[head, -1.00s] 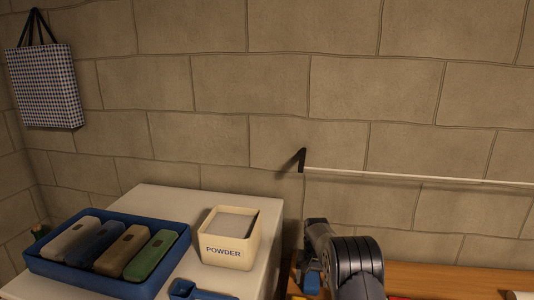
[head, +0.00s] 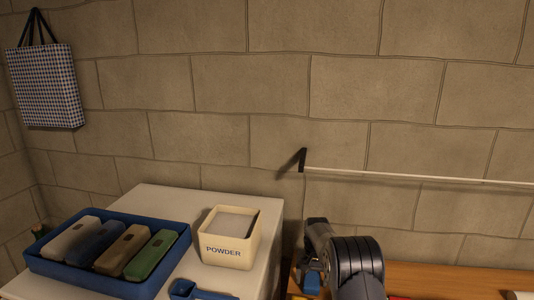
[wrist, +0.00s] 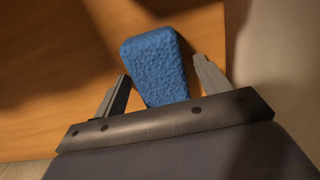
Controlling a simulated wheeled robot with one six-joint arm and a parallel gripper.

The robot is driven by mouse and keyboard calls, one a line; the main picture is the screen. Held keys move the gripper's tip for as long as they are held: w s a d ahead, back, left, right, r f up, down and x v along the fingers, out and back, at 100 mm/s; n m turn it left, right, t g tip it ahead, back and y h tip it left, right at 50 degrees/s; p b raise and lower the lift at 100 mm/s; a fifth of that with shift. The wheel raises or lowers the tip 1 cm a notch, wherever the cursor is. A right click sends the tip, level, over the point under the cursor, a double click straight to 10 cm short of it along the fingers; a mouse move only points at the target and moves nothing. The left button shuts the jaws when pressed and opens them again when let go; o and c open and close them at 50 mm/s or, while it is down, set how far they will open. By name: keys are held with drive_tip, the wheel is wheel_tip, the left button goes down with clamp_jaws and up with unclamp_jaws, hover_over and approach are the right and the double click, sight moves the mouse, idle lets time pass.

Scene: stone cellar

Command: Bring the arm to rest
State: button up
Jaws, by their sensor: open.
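My arm shows at the lower right of the head view, bent above the wooden surface (head: 450,278). In the wrist view my gripper (wrist: 165,88) is open, its two grey fingers spread apart. A blue block with a rough, sponge-like surface (wrist: 158,62) appears between and beyond the fingertips, on or above the wood. I cannot tell whether the fingers touch it; they look apart from it. A small bit of blue (head: 311,283) shows beside my arm in the head view. The gripper itself is mostly hidden there by the arm.
A white-topped unit (head: 160,197) at left holds a blue tray (head: 110,286) with several coloured bars, a cream POWDER box (head: 228,252) and a blue scoop (head: 185,289). A white rail (head: 420,180) runs along the stone wall. A checked bag (head: 45,85) hangs at upper left.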

wheel_tip(320, 180, up, 11)
drive_tip(key=b, duration=0.3)
wheel_tip(320, 180, down, 10)
drive_tip(key=p, duration=0.3)
drive_tip(key=shift+f, duration=0.55)
drive_tip(key=shift+r, duration=0.1)
